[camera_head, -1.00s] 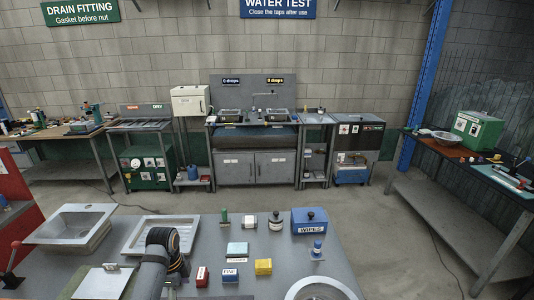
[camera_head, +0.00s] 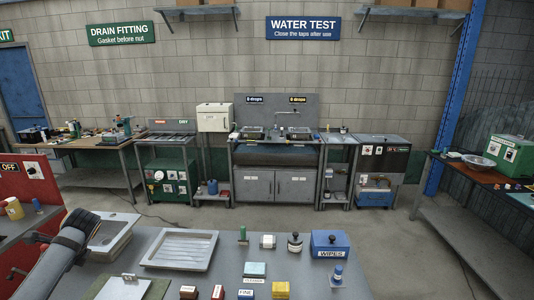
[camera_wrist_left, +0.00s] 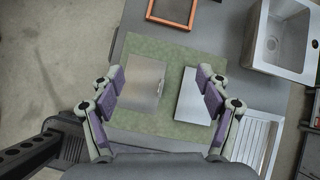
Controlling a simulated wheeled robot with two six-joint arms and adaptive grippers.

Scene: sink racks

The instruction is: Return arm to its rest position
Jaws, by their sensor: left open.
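My left arm (camera_head: 62,248) comes in at the lower left of the head view, over the left end of the grey bench and partly in front of the sink. Its gripper fingers are not clear there. In the left wrist view my left gripper (camera_wrist_left: 160,82) is open, with nothing between its purple-padded fingers. It hangs above a green mat (camera_wrist_left: 178,52) that bears two flat metal plates, one (camera_wrist_left: 146,76) between the fingers in the picture and one (camera_wrist_left: 192,102) near the right finger. My right gripper is not in view.
The bench holds a steel sink (camera_head: 112,232), a ribbed drainer tray (camera_head: 182,248), a blue wipes box (camera_head: 330,243) and several small labelled blocks. A red panel (camera_head: 28,180) stands at the left. Floor is clear beyond the bench.

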